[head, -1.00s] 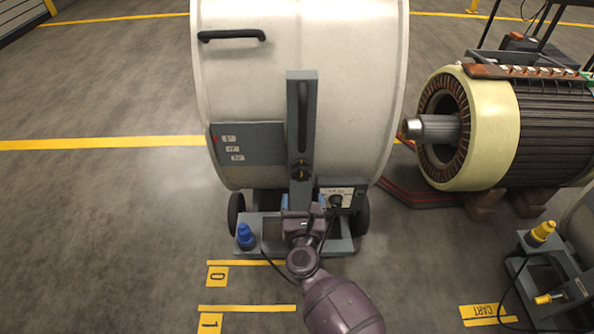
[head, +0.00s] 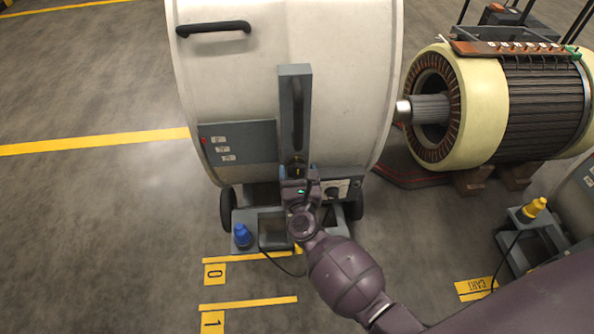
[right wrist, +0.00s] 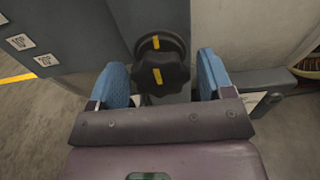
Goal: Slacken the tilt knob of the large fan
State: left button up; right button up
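The large fan (head: 345,70) is a big pale drum on a wheeled grey base. A grey upright bracket (head: 294,90) runs down its front. The black lobed tilt knob (right wrist: 162,74) has a yellow mark and sits low on that bracket. A dark disc with another yellow mark shows just behind it. My right gripper (head: 298,175) is at the knob and largely covers it in the head view. In the right wrist view its blue fingers stand apart on both sides of the knob, with gaps visible. My left gripper is not in view.
A grey plate (head: 238,143) with small labels is left of the bracket. A control box (head: 341,188) is close at the right. A blue cone-shaped plug (head: 242,235) stands on the base. A stator (head: 480,105) and a yellow-plugged cart (head: 535,210) are at the right. Floor at left is clear.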

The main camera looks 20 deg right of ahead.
jog(key=c, duration=0.8)
jog(key=shift+o, duration=0.2)
